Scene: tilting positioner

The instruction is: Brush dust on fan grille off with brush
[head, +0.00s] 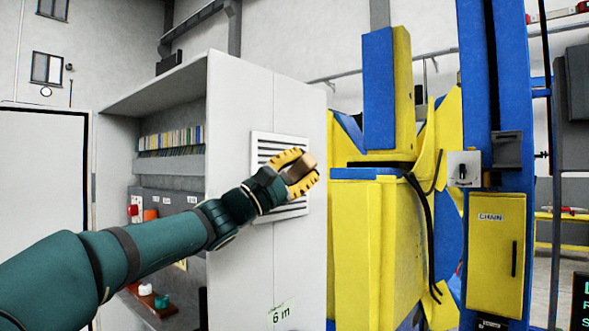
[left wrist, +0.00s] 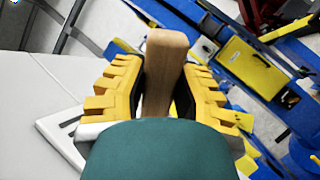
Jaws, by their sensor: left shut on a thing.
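The fan grille (head: 262,146) is a white slatted panel on the side of a tall white cabinet. My left gripper (head: 300,172) is in front of the grille's right part and covers some of it. It is shut on the brush (head: 306,160), of which a brown wooden piece shows. The left wrist view shows the wooden brush (left wrist: 164,70) between the yellow fingers, and a corner of the grille (left wrist: 62,136) at the lower left. The bristles are hidden, so I cannot tell whether they touch the slats. No dust can be made out. My right gripper is not in view.
The white cabinet side (head: 238,120) surrounds the grille. Open shelves with books (head: 170,140) are on its left. The yellow and blue positioner (head: 375,220) stands close on the right, with dark cables (head: 425,215). A yellow box marked CHAIN (head: 497,255) is farther right.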

